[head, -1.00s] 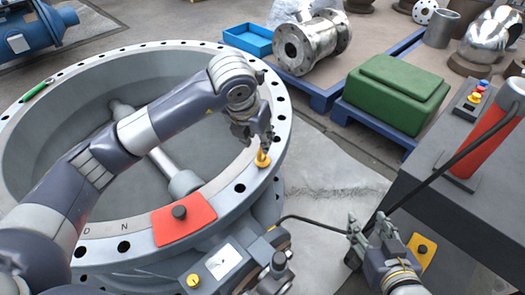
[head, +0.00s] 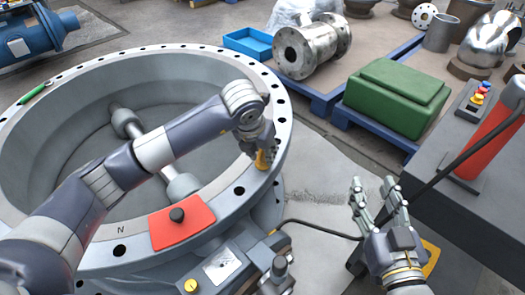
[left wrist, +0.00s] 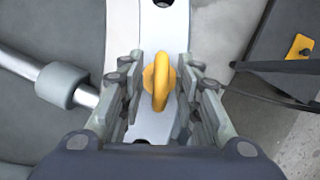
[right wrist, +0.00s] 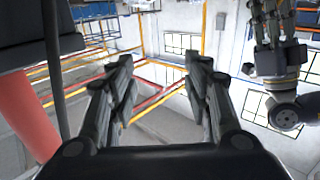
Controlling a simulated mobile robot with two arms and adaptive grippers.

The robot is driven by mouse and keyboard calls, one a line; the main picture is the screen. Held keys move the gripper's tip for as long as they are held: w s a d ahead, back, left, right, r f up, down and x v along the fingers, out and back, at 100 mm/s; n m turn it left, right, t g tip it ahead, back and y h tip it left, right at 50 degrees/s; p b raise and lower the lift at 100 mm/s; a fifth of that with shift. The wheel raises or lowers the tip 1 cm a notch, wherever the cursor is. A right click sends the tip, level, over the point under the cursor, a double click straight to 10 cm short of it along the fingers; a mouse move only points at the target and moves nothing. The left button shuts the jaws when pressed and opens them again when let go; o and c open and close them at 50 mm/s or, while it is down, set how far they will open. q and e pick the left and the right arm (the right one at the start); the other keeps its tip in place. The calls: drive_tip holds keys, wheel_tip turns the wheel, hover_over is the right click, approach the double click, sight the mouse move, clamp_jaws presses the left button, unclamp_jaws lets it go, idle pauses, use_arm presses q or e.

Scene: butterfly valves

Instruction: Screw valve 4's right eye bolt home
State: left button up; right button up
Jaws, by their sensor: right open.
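The yellow eye bolt (head: 261,159) stands on the right part of the large grey valve's flange (head: 276,128). In the left wrist view its ring (left wrist: 161,82) shows edge-on between my left fingers, with its yellow collar below. My left gripper (head: 257,148) is down around the bolt, one finger on each side. Narrow gaps seem to show beside the ring, so it looks open. The bolt's thread is hidden. My right gripper (head: 373,183) is open and empty, right of the valve; its spread fingers also show in the right wrist view (right wrist: 158,75).
A red pad with a black knob (head: 182,222) lies on the near flange. A green tool (head: 34,93) lies on the far left rim. A green case (head: 397,95) and steel pipe fitting (head: 312,45) stand behind. A dark console with a red cylinder (head: 487,140) is at right.

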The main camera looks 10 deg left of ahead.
use_arm(q)
clamp_jaws()
